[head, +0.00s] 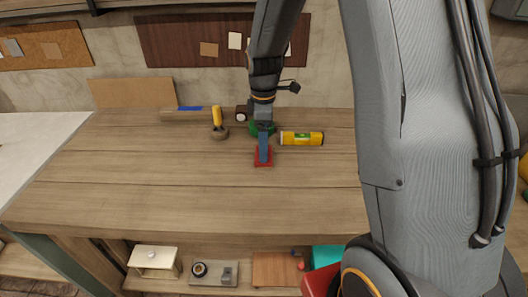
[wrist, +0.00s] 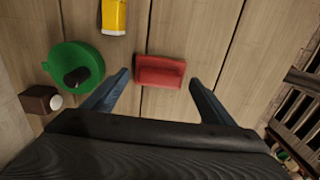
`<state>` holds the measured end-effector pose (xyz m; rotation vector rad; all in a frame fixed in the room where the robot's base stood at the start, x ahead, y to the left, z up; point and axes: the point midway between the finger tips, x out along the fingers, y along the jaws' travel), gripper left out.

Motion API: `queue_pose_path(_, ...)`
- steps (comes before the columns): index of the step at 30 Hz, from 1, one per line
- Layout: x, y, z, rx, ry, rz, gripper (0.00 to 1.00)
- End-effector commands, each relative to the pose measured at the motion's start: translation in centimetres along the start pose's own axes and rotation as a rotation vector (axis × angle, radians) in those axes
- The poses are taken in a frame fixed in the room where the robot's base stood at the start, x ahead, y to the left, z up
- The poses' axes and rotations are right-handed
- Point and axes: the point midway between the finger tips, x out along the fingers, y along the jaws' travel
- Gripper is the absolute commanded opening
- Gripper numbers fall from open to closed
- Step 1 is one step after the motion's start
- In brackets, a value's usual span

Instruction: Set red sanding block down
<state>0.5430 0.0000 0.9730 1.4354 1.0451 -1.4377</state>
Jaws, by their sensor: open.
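The red sanding block (wrist: 160,71) lies on the wooden bench top. It also shows in the head view (head: 263,163), partly covered by my gripper. My gripper (head: 264,157) points down at the block with its blue fingers. In the wrist view my gripper (wrist: 159,78) is open, with one finger on each side of the block and a gap to each. The block appears to rest on the boards, not held. How high the fingertips are above the boards is hard to tell.
A yellow level (head: 302,138) lies to the right of my gripper. A green round dish (wrist: 75,68) and a small brown box with a white dial (head: 241,114) are close behind. A yellow-handled tool (head: 217,118) stands to the left. The bench front (head: 200,205) is clear.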

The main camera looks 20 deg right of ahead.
Motion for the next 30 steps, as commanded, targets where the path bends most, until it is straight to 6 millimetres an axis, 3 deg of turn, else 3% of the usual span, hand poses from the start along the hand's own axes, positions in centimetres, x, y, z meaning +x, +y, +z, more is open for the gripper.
queue_pose_path(9,0.4,0.0,0.0,0.0,0.001,0.002,0.76)
queue_pose_path(18,0.4,0.0,0.0,0.001,0.001,0.002,0.28)
queue_pose_path(26,0.1,0.1,0.0,0.001,0.001,0.002,0.28)
queue_pose_path(30,-1.5,0.2,-0.1,0.001,0.002,0.005,0.28)
